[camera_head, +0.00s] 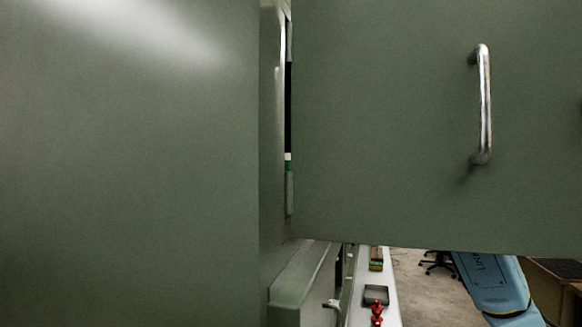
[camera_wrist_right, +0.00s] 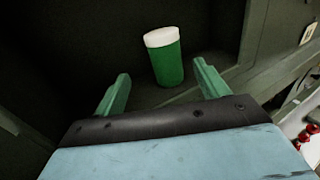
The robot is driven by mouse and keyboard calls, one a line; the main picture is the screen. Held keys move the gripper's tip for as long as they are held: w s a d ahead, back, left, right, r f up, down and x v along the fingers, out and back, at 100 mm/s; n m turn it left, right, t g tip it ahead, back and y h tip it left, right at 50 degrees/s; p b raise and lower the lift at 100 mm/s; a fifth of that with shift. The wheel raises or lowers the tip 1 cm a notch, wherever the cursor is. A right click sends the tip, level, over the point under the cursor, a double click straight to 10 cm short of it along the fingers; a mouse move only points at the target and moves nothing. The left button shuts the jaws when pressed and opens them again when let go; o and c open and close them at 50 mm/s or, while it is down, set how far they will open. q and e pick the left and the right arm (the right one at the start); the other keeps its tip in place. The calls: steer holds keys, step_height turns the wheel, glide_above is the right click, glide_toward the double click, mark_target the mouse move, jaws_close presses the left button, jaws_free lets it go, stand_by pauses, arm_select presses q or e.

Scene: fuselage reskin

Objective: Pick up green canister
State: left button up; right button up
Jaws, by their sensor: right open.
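The green canister (camera_wrist_right: 167,65) with a white lid stands upright on a dark shelf inside a cabinet in the right wrist view. My right gripper (camera_wrist_right: 160,82) is open, with its green fingers apart and the canister beyond and between them. The fingers do not appear to touch it. In the head view a thin strip of green and white (camera_head: 288,165) shows in the gap beside the door; I cannot tell if it is the canister. My right arm (camera_head: 492,285) shows at the lower right, its gripper hidden behind the door. My left gripper is not in view.
A green cabinet door (camera_head: 390,130) with a metal handle (camera_head: 483,105) fills the upper right. A large green panel (camera_head: 130,170) fills the left. Below are a grey tray (camera_head: 376,294), red objects (camera_head: 377,314) and an office chair (camera_head: 438,262). The shelf wall (camera_wrist_right: 262,45) stands right of the canister.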

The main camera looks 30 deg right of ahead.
mark_target(289, 172)
steer(key=p+x, duration=0.1)
steer(key=x, duration=0.3)
steer(key=shift+w+a, duration=0.1)
steer(key=shift+w, duration=0.05)
steer(key=p+x, duration=0.2)
steer(key=x, duration=0.1)
steer(key=p+x, duration=0.1)
steer(key=x, duration=0.1)
steer(key=shift+w+d+f, duration=0.2)
steer(key=shift+w+d, duration=0.05)
steer(key=shift+d, duration=0.1)
steer(key=shift+s, duration=0.1)
steer(key=c, duration=1.1)
